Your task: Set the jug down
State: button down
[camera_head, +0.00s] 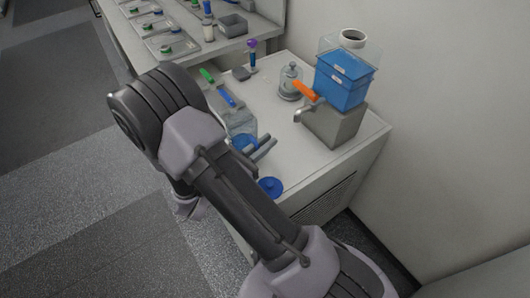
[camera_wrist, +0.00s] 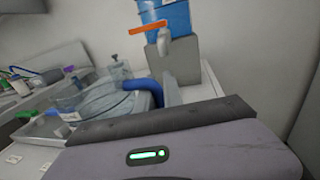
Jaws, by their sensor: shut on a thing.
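The clear jug (camera_head: 241,122) with a blue handle is at the left edge of the white cabinet top, partly hidden by my arm. My gripper (camera_head: 261,149) is shut on the jug's handle side. In the wrist view the jug (camera_wrist: 100,101) looks tilted, with its blue handle (camera_wrist: 145,86) beside a grey finger. The jug's base is hidden, so I cannot tell whether it touches the surface.
A dispenser with a blue tank (camera_head: 342,84) and orange lever (camera_head: 305,91) stands on a grey block (camera_head: 338,122) at the right. A glass jar (camera_head: 290,83) stands left of it. A blue disc (camera_head: 270,187) lies near the front edge. The cabinet's middle (camera_head: 285,120) is clear.

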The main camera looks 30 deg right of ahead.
notch_tip(320, 180, down, 4)
jog(key=b, duration=0.4)
jog(key=shift+w, duration=0.1)
jog(key=shift+r, duration=0.3)
jog(key=shift+f, duration=0.2)
jog(key=c, duration=1.5)
grip_release()
jog(key=shift+r, duration=0.15)
jog(key=shift+a+r+p, duration=0.1)
jog(key=shift+a+p, duration=0.25)
jog(key=shift+p, duration=0.15)
jog(key=p+v, duration=0.4)
jog(key=v, duration=0.6)
jog(key=shift+a, duration=0.1)
jog(key=shift+s+a, duration=0.3)
jog(key=shift+a, duration=0.2)
jog(key=o, duration=1.5)
